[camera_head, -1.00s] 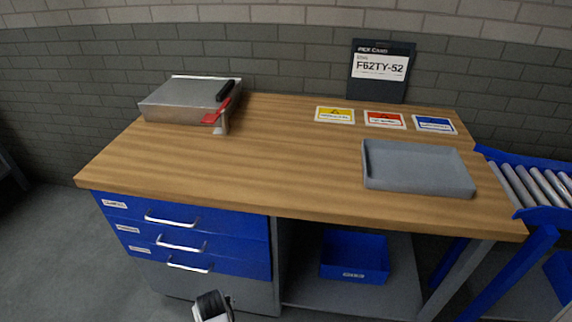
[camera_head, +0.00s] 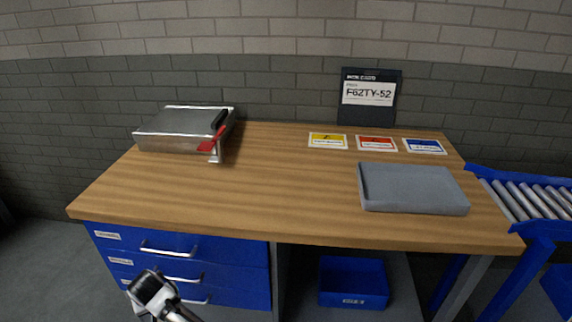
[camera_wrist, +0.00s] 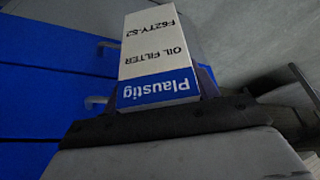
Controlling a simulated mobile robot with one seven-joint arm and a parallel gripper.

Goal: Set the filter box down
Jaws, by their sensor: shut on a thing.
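The filter box (camera_wrist: 156,52) is a white and blue carton marked "OIL FILTER F62TY-52" and "Plaustig". It shows large in the wrist view, its print upside down. My gripper (camera_wrist: 158,92) is shut on it; dark finger parts show at both sides of its blue end. In the head view part of my arm shows at the lower left, in front of the blue drawers, and I cannot make out the box there. The wooden workbench (camera_head: 270,190) is above and beyond it in the picture.
On the bench are a grey tray (camera_head: 412,188) at right, yellow (camera_head: 328,140), red (camera_head: 376,143) and blue (camera_head: 424,146) labels, and a metal case (camera_head: 183,130) with a red-tagged handle. A roller conveyor (camera_head: 530,202) adjoins at right. The bench middle is clear.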

